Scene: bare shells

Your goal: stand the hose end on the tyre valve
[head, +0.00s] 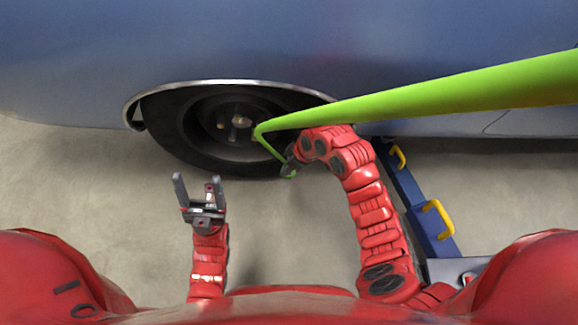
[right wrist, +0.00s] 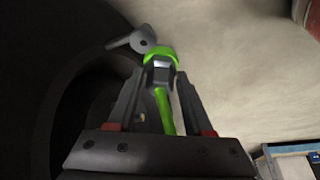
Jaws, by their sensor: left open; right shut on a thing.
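The green hose (head: 430,97) runs in from the right and bends at the wheel down to my right gripper (head: 289,168). In the right wrist view, the hose end (right wrist: 160,62) has a green collar and a grey lever-like piece, and it sits between the fingers of my right gripper (right wrist: 158,80), which is shut on it. The hose end is close beside the dark tyre (head: 205,163); I cannot tell whether they touch. I cannot make out the tyre valve in either view. My left gripper (head: 199,190) is open and empty, in front of the tyre at the left.
The blue-grey car body (head: 250,40) spans the back, with a bright wheel arch rim (head: 220,82) over the wheel. A blue frame with yellow handles (head: 432,212) stands on the floor to the right of my right arm. The grey floor at the left is clear.

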